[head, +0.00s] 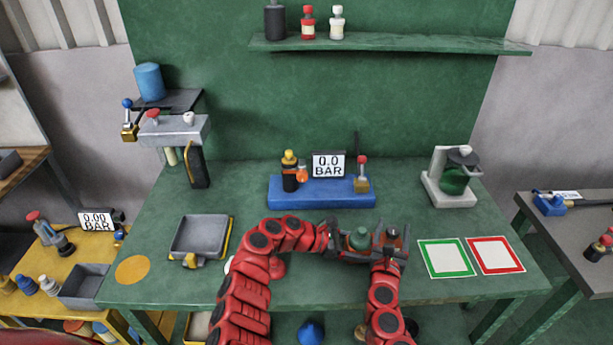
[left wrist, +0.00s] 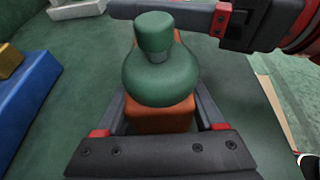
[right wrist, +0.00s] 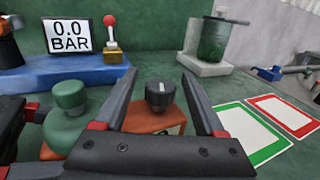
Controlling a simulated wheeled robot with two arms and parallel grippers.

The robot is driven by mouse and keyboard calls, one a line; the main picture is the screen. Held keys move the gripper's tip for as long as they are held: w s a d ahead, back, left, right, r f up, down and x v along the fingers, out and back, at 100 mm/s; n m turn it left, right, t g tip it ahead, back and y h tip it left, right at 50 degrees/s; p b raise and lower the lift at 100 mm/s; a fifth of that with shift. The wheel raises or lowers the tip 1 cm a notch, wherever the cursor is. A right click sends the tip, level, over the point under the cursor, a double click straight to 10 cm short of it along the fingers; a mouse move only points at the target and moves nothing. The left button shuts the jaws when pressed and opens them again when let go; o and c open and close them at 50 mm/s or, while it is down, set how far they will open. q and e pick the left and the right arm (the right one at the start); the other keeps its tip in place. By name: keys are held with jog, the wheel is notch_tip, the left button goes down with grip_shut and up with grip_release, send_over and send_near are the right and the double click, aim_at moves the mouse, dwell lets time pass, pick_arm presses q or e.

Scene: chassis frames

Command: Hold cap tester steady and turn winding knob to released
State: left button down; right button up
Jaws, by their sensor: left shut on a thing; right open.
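The cap tester is an orange-brown block (left wrist: 160,118) with a rounded green part (head: 359,238) on top. A black winding knob (right wrist: 160,95) stands on the block beside the green part, with a pale mark on its top. My left gripper (left wrist: 162,98) is shut on the block, one finger on each side below the green part. My right gripper (right wrist: 159,80) is open, its fingers on either side of the knob. I cannot tell whether they touch it. In the head view the knob (head: 393,232) is partly hidden by the right gripper.
Behind stands a blue base (head: 320,198) with bottles and a "0.0 BAR" display (head: 328,164). A white stand (head: 450,190) with a green vessel is at the back right. Green-framed (head: 446,258) and red-framed (head: 495,255) cards lie to the right. A grey tray (head: 202,235) is at the left.

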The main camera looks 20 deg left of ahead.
jog(key=shift+m+h, duration=0.8)
jog(key=shift+h, duration=0.4)
jog(key=shift+a+m+g+h, duration=0.15)
jog(key=shift+m+g+h, duration=0.15)
jog(key=shift+h, duration=0.2)
jog(key=v, duration=1.1)
jog(key=shift+s+a+f, duration=0.1)
jog(key=shift+s+a, duration=0.05)
jog(key=shift+s, duration=0.15)
jog(key=w+a+r+n+y, duration=0.2)
jog(key=a+r+n+y, duration=0.6)
jog(key=a+r+y, duration=0.1)
jog(key=w+a+r+n+y, duration=0.2)
jog(key=a+r+n+y, duration=0.6)
jog(key=a+r+y, duration=0.1)
jog(key=shift+r+n+y, duration=0.25)
jog(key=shift+n+y, duration=0.05)
jog(key=shift+w, duration=0.15)
